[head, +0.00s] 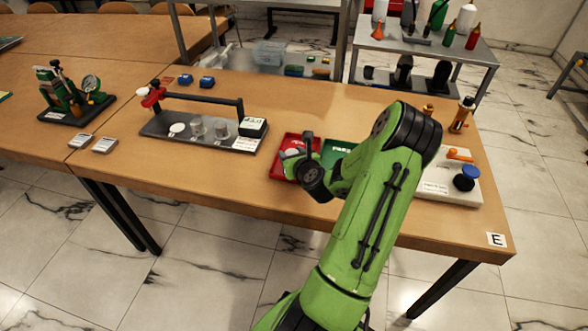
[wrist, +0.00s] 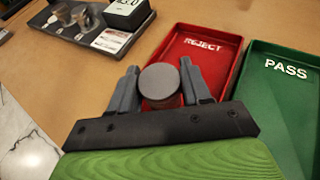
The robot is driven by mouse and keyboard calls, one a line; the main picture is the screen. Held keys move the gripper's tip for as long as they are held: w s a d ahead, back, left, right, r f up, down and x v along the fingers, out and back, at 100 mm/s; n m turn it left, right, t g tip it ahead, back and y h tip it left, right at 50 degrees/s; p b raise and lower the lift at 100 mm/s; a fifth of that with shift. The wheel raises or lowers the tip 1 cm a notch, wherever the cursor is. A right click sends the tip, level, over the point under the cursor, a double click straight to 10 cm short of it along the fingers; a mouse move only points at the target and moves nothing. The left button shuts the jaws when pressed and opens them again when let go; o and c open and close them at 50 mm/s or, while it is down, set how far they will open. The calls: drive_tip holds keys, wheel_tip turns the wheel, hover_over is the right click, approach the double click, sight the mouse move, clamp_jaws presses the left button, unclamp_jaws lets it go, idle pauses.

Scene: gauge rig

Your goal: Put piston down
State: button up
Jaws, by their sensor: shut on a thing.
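My gripper (wrist: 160,88) is shut on the piston (wrist: 160,80), a grey round-topped piece between the two fingers in the wrist view. The piston is over the near left part of the red REJECT tray (wrist: 212,50); I cannot tell whether it touches the tray floor. The green PASS tray (wrist: 282,90) lies right beside the red one. In the head view my gripper (head: 293,150) is over the red tray (head: 283,170), and my arm hides much of the green tray (head: 335,153).
A gauge rig (head: 165,140) on a dark plate with small metal cylinders and a display stands left of the trays. Bare wood lies in front of the rig.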

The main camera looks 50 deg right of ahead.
drive_tip(key=shift+f+b, duration=0.9)
drive_tip(key=shift+f, duration=0.95)
drive_tip(key=o, duration=1.1)
drive_tip(key=shift+r, duration=0.1)
